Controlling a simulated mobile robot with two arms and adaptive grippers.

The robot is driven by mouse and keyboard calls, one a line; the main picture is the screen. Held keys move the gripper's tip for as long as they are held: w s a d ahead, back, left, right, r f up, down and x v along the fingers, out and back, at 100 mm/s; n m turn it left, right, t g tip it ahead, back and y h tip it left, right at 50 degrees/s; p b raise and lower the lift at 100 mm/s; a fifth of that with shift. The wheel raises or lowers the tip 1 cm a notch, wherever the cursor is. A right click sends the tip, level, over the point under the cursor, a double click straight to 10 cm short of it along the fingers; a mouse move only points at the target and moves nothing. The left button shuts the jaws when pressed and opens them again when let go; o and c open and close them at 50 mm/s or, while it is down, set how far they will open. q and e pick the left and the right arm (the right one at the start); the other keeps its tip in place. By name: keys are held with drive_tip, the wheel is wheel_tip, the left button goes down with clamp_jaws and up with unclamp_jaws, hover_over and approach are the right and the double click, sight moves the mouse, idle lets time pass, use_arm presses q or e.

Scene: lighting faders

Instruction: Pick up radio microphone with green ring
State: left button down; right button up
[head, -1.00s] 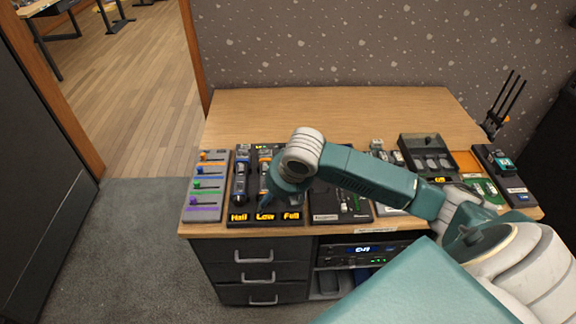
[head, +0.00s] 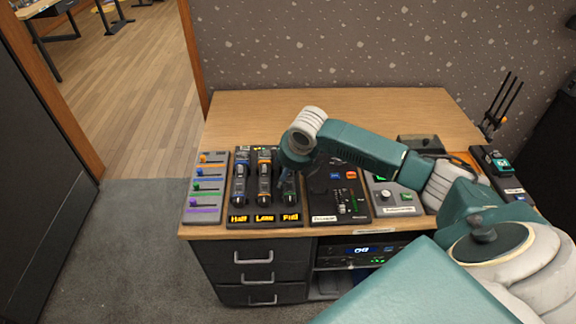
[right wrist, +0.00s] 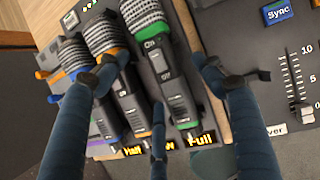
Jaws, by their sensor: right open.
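The radio microphone with the green ring (right wrist: 165,75) lies in the black charging dock (head: 264,219), at the right of a row of three, above the "Full" display. It has a grey mesh head and dark body. Beside it lie a microphone with an orange ring (right wrist: 124,92) and one with a blue ring (right wrist: 78,55). My right gripper (right wrist: 155,80) is open, its blue fingers spread on either side of the green-ringed microphone; whether they touch it is unclear. In the head view my right gripper partly hides that microphone. My left gripper is not in view.
A grey fader panel (head: 206,188) stands left of the dock. A black panel (head: 338,192) with a fader and buttons is to its right, then a grey panel (head: 398,197). The back of the wooden desk (head: 320,102) is clear.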

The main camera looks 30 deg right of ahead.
drive_tip(key=x, duration=0.2)
drive_tip(key=shift+w+f, duration=0.15)
drive_tip(key=shift+f, duration=0.1)
drive_tip(key=c, duration=1.6)
drive_tip(key=shift+r, duration=0.15)
drive_tip(key=shift+r, duration=0.1)
